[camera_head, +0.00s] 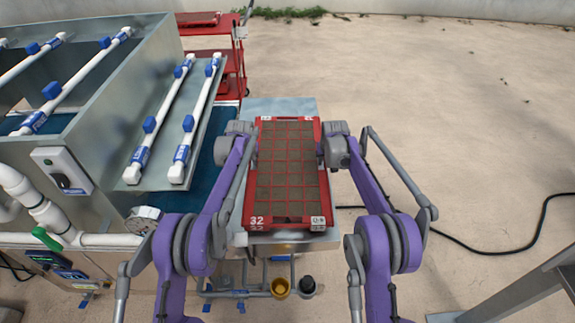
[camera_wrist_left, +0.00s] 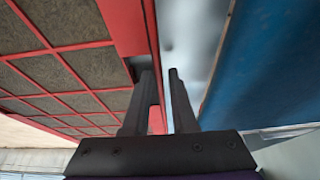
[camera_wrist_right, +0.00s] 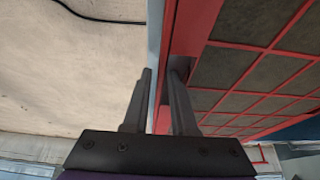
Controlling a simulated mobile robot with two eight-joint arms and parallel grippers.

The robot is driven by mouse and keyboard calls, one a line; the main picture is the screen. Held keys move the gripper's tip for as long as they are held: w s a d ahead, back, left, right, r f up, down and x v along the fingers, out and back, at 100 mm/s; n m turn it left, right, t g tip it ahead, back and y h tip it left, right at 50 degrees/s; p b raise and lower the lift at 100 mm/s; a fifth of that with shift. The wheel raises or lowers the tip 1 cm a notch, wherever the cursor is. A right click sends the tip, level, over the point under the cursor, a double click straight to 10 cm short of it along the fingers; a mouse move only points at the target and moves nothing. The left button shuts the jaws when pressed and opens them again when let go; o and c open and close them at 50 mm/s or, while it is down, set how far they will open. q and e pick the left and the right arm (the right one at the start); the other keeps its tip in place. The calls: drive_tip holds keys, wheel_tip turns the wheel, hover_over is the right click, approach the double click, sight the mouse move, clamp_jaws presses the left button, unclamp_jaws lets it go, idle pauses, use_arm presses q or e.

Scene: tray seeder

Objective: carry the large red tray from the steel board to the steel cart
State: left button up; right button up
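The large red tray (camera_head: 287,223), marked 32 and filled with brown soil cells, lies on the steel board (camera_head: 290,106) in the head view. My left gripper (camera_wrist_left: 158,75) is at the tray's left side, one finger on each side of its red rim. A gap shows between the rim and the outer finger, so it looks open. My right gripper (camera_wrist_right: 162,75) straddles the opposite rim likewise, with a gap at its outer finger. In the head view my wrists hide the fingertips. A grey metal frame (camera_head: 530,290) at the lower right may be the steel cart; I cannot tell.
A steel seeder machine (camera_head: 100,90) with white pipes and blue clips stands close on the left. A red trolley (camera_head: 215,30) stands behind it. A black cable (camera_head: 480,248) lies on the floor at right. The floor behind and right of the board is mostly clear.

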use_arm(q)
clamp_jaws()
use_arm(e)
clamp_jaws()
use_arm(q)
drive_tip(key=shift+r, duration=0.1)
use_arm(e)
drive_tip(key=shift+r, duration=0.1)
idle(0.8)
